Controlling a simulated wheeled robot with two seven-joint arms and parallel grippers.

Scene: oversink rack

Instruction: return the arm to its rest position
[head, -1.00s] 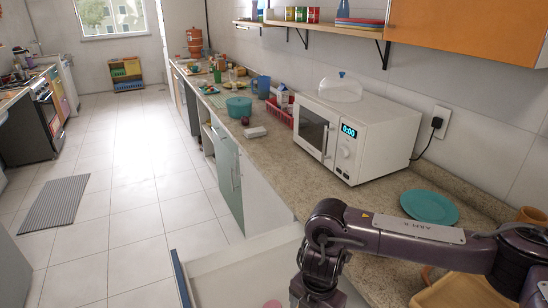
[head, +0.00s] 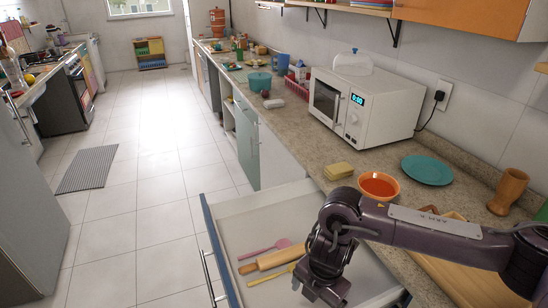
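My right arm (head: 440,230) comes in from the right edge and reaches left across the counter. My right gripper (head: 318,290) hangs, pointing down, over the right part of an open drawer. Its fingertips are small and dark, and I cannot tell whether it is open or shut. No object shows in it. My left arm and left gripper are out of view.
The drawer (head: 222,250) stands open with a rolling pin (head: 270,260), a pink spoon (head: 268,247) and a yellow utensil (head: 268,275) inside.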

